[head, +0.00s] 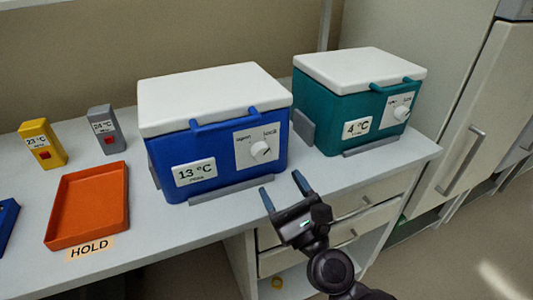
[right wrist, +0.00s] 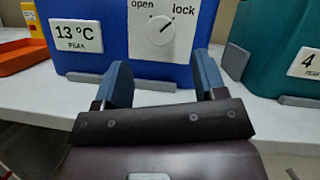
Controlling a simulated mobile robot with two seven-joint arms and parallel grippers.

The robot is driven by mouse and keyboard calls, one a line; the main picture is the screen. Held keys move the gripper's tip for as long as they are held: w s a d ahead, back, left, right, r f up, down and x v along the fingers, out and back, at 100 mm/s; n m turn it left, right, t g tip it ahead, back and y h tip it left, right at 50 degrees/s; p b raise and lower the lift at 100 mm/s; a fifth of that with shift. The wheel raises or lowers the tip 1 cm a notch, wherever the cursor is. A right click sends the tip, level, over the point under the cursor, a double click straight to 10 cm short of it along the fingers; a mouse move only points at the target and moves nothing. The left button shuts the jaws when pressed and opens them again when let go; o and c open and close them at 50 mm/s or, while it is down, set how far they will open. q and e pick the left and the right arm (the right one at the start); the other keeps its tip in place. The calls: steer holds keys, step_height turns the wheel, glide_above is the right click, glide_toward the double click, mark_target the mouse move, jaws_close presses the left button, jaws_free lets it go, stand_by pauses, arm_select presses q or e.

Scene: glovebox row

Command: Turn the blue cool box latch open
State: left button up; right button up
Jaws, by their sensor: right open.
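The blue cool box (head: 215,150) with a white lid stands on the bench in the head view, its front also in the right wrist view (right wrist: 92,15). Its latch is a round white knob (head: 260,151) on a white plate marked "open" at left and "lock" at right. In the right wrist view the knob (right wrist: 159,30) has its mark pointing up right, towards "lock". My right gripper (head: 283,188) is open and empty, in front of and below the knob, apart from it. In the right wrist view its fingers (right wrist: 162,80) stand either side below the knob. My left gripper is not in view.
A teal cool box (head: 335,110) with a similar knob stands at right. An orange tray (head: 88,205), a yellow "23 °C" block (head: 42,143) and a grey block (head: 106,130) are at left. Low grey strips edge the boxes. Drawers (head: 365,200) are below the bench.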

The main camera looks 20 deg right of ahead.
mark_target(263, 155)
steer(key=x, duration=0.2)
steer(key=p+x, duration=0.1)
steer(key=x, duration=0.1)
steer(key=p+x, duration=0.1)
steer(key=x, duration=0.1)
steer(key=shift+s+r, duration=0.1)
steer(key=shift+r, duration=0.15)
steer(key=shift+w+a, duration=0.1)
steer(key=shift+w, duration=0.25)
steer(key=shift+w+r, duration=0.1)
steer(key=shift+w, duration=0.45)
steer(key=shift+c, duration=0.5)
